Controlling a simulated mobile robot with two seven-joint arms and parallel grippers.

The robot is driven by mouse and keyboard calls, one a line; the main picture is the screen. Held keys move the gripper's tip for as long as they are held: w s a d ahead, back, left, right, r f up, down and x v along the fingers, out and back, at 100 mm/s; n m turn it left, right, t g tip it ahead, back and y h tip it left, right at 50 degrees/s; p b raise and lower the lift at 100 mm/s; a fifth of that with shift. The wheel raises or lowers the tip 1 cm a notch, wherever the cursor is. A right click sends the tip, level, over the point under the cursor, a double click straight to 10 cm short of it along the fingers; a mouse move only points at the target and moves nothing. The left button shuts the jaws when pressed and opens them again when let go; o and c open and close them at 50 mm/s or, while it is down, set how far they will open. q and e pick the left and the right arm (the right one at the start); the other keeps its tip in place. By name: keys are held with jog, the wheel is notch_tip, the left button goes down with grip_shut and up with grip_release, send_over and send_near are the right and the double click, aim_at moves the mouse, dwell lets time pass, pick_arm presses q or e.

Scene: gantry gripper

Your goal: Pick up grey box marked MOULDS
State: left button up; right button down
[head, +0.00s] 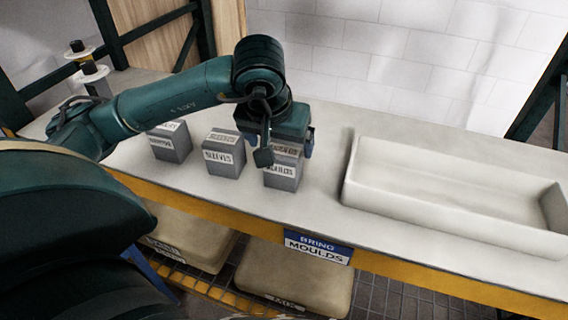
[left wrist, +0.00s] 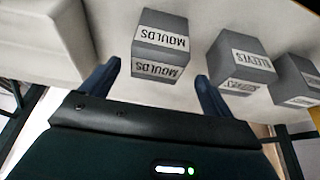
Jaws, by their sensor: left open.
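The grey box marked MOULDS (head: 283,175) stands upright on the pale bench, the rightmost of three grey boxes in the head view. My left gripper (head: 284,147) is over it, and hides part of its top. In the left wrist view the MOULDS box (left wrist: 160,47) appears upside down, ahead of and between the two blue fingers of my left gripper (left wrist: 158,78). The fingers are apart and hold nothing. I cannot tell whether they touch the box. My right gripper is not in view.
A grey box marked SLEEVES (head: 223,157) and another grey box (head: 171,143) stand to the left on the bench (head: 290,212). A large white tray (head: 440,205) lies to the right. A sign (head: 318,248) reading BRING MOULDS is on the front edge.

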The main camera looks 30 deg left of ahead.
aim_at(284, 149)
pick_arm(q)
jog(key=shift+d+p+x, duration=0.15)
jog(key=shift+p+x, duration=0.1)
jog(key=shift+x, duration=1.1)
jog(key=shift+d+p+x, duration=0.1)
jog(key=shift+p+x, duration=0.15)
jog(key=shift+x, duration=1.05)
jog(key=c, duration=1.2)
jog(key=shift+c, duration=0.3)
jog(key=shift+w+r, duration=0.1)
jog(key=shift+r, duration=0.1)
